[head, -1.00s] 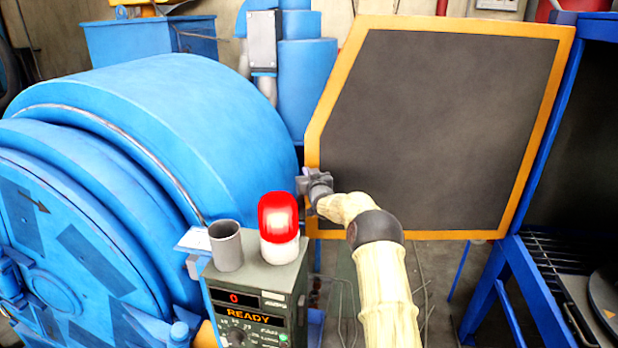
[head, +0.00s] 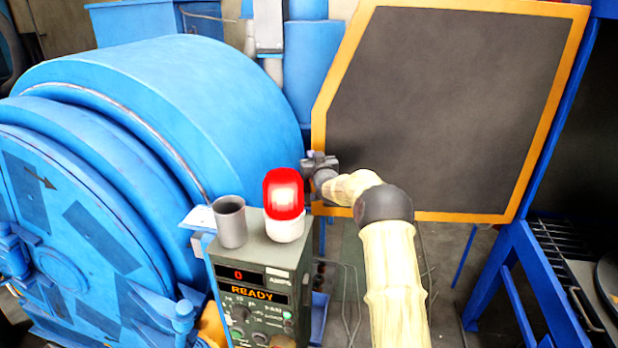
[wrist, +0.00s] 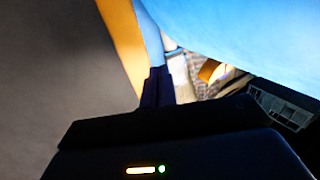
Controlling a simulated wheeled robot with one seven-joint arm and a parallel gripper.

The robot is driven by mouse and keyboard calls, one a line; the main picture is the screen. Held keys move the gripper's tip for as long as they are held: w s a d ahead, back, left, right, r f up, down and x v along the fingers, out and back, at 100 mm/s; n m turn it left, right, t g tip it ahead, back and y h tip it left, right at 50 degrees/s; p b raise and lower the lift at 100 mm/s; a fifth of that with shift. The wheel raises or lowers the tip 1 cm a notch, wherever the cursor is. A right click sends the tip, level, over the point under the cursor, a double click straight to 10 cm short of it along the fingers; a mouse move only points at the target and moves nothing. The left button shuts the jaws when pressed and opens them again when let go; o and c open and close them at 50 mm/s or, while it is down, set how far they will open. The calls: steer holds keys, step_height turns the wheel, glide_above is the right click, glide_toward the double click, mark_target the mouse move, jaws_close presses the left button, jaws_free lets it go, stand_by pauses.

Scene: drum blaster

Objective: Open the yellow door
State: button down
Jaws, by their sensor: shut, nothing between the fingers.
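The yellow door (head: 420,216) is a yellow frame around a dark grey panel, standing upright right of the blue drum in the head view. In the wrist view its yellow edge (wrist: 122,35) runs down towards my fingers, with the dark panel to the left. My gripper (head: 310,163) is at the door's left edge in the head view, near its lower left corner. In the wrist view the fingers (wrist: 157,86) are together and empty, close beside the yellow edge. I cannot tell whether they touch it.
The large blue drum (head: 190,95) fills the left. A control box (head: 262,285) reading READY carries a red lamp (head: 284,195) and a grey cup (head: 229,222), just left of my arm. A blue frame (head: 500,275) with a wire rack stands at right.

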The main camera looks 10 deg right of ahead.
steer(key=s+a+b, duration=0.2)
steer(key=s, duration=0.8)
steer(key=shift+s+a, duration=0.3)
steer(key=shift+a, duration=0.1)
